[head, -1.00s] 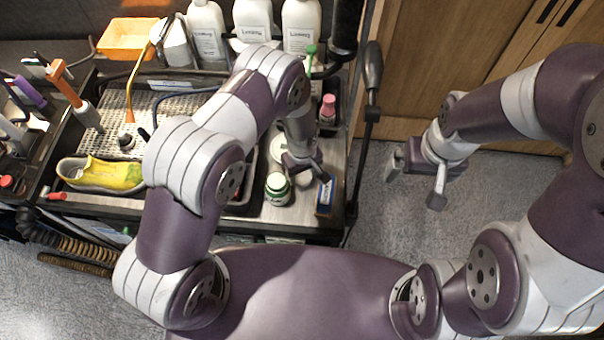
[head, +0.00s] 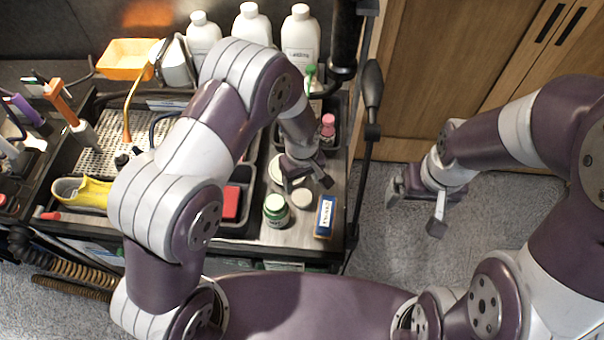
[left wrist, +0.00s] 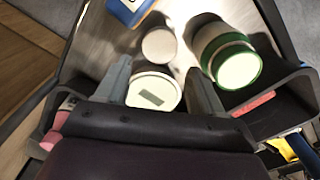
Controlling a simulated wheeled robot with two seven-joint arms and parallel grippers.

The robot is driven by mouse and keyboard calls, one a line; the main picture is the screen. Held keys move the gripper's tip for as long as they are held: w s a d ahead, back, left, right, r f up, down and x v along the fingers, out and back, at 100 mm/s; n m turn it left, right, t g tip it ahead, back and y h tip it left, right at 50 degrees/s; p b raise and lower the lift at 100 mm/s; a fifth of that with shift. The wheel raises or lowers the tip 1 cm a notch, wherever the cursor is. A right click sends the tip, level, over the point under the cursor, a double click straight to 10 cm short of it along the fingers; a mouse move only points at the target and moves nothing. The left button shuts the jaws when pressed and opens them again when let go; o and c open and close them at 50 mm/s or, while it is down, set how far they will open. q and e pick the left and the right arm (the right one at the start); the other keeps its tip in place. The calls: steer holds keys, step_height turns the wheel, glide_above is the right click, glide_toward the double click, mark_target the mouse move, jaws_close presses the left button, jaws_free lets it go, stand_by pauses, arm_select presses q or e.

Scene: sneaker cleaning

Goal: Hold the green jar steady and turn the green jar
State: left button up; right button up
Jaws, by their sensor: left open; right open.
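The green jar (head: 276,210) stands upright near the front of the metal worktop, with a pale top, a green band and a white label. It also shows in the left wrist view (left wrist: 229,55), to the right of the fingers. My left gripper (head: 307,182) is open and empty, behind and to the right of the jar, apart from it. In the left wrist view, its fingers (left wrist: 158,72) point toward a pale round lid (left wrist: 159,45), with a white-topped round container (left wrist: 154,91) between them lower down. My right gripper (head: 416,208) is open over the floor, far from the worktop.
A blue box (head: 325,216) stands right of the jar, with the lid between them. A black tray with a red block (head: 231,203) is to the left. A pink-capped bottle (head: 328,127) and white bottles (head: 300,40) stand behind. A yellow shoe (head: 84,193) lies far left.

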arm_select(q)
steer(key=s+a+r+m, duration=0.45)
steer(key=a+r, duration=0.45)
steer(key=r, duration=0.4)
steer(key=s+a+r+m+t+b, duration=0.1)
steer(key=s+a+r+m, duration=0.15)
steer(key=s+a, duration=0.35)
step_height(320, 180, down, 6)
steer(key=s+d+b, duration=0.1)
steer(key=b, duration=0.4)
steer(key=shift+s+n+b, duration=0.2)
steer(key=shift+n+b, duration=0.1)
steer(key=shift+b, duration=0.1)
